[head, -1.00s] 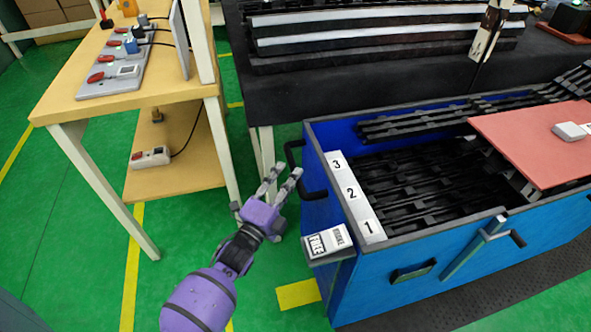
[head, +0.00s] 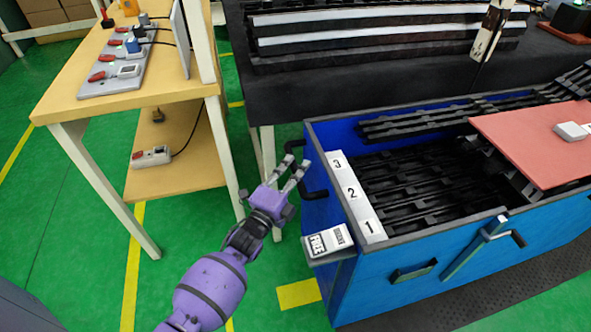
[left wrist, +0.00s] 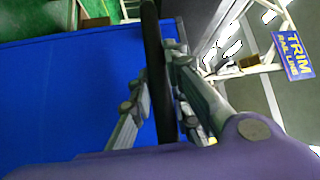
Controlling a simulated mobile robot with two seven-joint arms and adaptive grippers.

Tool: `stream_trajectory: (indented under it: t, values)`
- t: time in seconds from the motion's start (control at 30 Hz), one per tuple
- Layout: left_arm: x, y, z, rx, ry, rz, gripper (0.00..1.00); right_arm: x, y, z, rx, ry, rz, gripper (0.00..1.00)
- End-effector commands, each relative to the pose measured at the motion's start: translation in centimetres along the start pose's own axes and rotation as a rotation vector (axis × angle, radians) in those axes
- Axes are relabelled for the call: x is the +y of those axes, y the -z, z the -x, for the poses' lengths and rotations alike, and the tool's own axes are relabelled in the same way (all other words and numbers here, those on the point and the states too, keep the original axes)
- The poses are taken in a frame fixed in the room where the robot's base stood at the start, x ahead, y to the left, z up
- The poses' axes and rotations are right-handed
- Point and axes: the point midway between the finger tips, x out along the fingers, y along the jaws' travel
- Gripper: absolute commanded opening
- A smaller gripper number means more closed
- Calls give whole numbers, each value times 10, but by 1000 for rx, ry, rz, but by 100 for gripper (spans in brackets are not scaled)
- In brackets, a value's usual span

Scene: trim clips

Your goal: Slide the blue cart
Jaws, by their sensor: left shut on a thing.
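The blue cart (head: 375,292) stands at the right in the head view, with black slatted parts inside and a strip marked 1, 2, 3 along its left edge. A black bar handle (head: 318,194) sticks out from its left end. My left gripper (head: 296,166) is at this handle, its fingers shut around it. In the left wrist view the black handle bar (left wrist: 153,50) passes between the two fingers, beside the blue cart end (left wrist: 65,95). The fingers partly hide the handle in the head view. My right gripper is not in view.
A small box marked FREE (head: 328,242) is on the cart's near left corner. A wooden workbench (head: 60,95) stands at the left, and a dark table (head: 380,75) behind the cart. Green floor (head: 80,270) is open at the lower left. A red board (head: 530,140) lies over the cart's right part.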

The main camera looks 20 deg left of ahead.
Motion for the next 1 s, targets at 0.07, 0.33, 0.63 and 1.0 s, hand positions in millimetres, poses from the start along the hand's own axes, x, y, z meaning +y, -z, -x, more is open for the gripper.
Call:
stream_trajectory:
  t: [0.07,0.33,0.63,1.0]
  values:
    - [0,0,0,0,-1,2,0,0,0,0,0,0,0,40]
    - [-1,-5,5,-1,-2,1,0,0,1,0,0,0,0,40]
    - [-10,-44,43,-6,-5,-3,0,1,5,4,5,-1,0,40]
    - [-29,-116,114,-8,-6,-2,0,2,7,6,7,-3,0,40]
